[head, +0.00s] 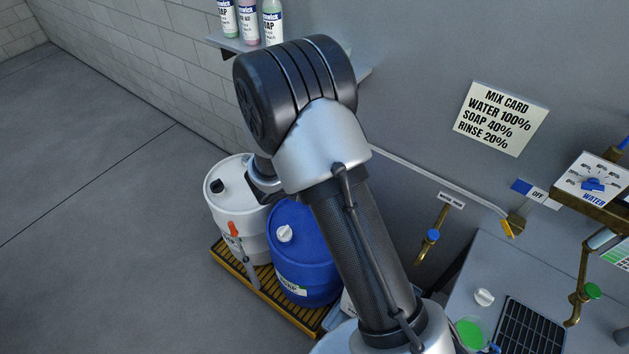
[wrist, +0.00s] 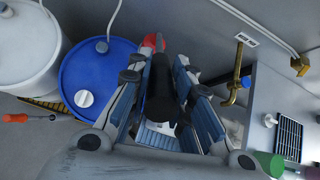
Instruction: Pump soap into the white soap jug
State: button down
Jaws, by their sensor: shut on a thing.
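My gripper (wrist: 161,68) is shut on a dark cylindrical handle (wrist: 160,98), with a red part (wrist: 150,42) beyond its far end. The gripper is beside the blue drum (wrist: 85,72), to its right in the wrist view. The blue drum also shows in the head view (head: 305,262), with a white cap and a partly hidden label. A pale thing with dark marks (wrist: 157,136) shows below the handle between the fingers; I cannot tell whether it is the white soap jug.
A white drum (head: 238,222) stands left of the blue one on a slatted yellow pallet (head: 226,262). A brass tap (head: 428,243) is on the wall. A counter (head: 480,262) with a green cup (head: 470,334) and black grate is at right. Floor at left is clear.

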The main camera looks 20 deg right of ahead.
jog(key=shift+w+d+r, duration=0.15)
jog(key=shift+r, duration=0.1)
jog(key=c, duration=1.4)
grip_release()
jog(key=shift+f, duration=0.1)
jog(key=v, duration=1.2)
